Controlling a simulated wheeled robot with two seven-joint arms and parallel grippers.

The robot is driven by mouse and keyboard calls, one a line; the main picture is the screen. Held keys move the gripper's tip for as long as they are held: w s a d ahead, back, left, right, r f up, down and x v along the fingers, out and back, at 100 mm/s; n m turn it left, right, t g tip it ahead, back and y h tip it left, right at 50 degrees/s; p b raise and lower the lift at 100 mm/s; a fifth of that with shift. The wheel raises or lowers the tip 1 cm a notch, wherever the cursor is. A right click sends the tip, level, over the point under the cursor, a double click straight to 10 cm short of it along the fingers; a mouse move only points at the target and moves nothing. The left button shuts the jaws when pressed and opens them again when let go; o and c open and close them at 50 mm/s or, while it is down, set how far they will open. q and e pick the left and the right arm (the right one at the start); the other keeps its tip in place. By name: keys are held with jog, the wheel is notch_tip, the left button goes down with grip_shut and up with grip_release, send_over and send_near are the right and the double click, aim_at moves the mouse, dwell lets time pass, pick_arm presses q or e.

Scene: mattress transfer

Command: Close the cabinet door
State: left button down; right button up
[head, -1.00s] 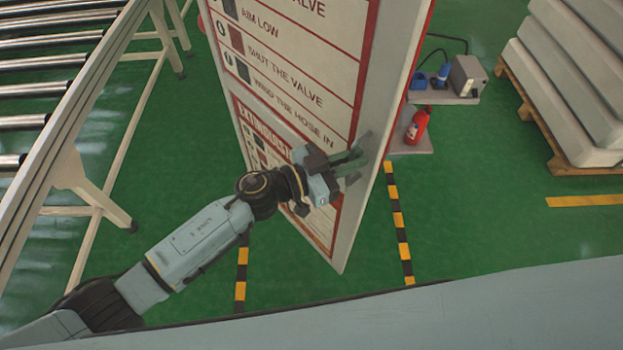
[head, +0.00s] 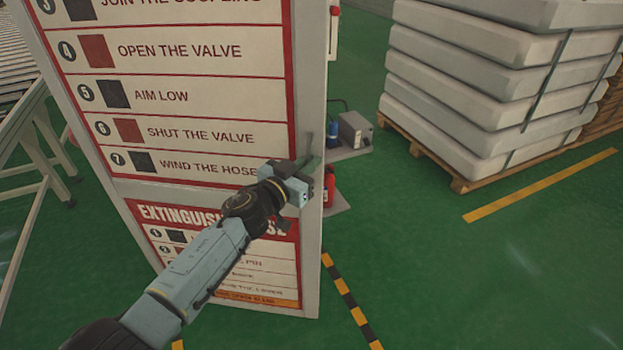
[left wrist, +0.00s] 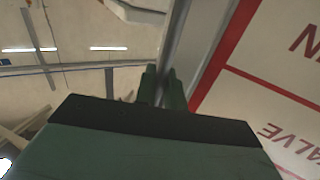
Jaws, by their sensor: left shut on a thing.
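The cabinet door (head: 190,78) is a tall white panel with red-bordered lists of instructions and a grey edge strip. It fills the left and middle of the head view and stands open. My left gripper (head: 311,172) is shut at the door's right edge strip; I cannot tell whether it holds the edge or a handle there. In the left wrist view the green fingers (left wrist: 162,88) meet the grey strip beside the red-bordered panel (left wrist: 265,70). A red extinguisher (head: 328,186) shows partly behind the door. My right gripper is not in view.
A stack of pale mattress-like slabs (head: 480,85) stands on a wooden pallet (head: 425,153) at the right. A roller conveyor (head: 18,75) is at the left. Green floor is clear at lower right.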

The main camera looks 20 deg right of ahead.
pick_arm(q)
jog(key=shift+w+d, duration=0.2)
jog(key=shift+d, duration=0.05)
jog(key=c, duration=1.6)
grip_release()
jog(key=shift+c, duration=0.2)
jog(key=shift+a, duration=0.15)
jog(key=shift+s+a, duration=0.1)
jog(key=shift+a, duration=0.1)
jog(key=p+v, duration=0.4)
jog(key=v, duration=0.8)
jog(key=shift+s+a+p, duration=0.25)
jog(key=shift+p, duration=0.15)
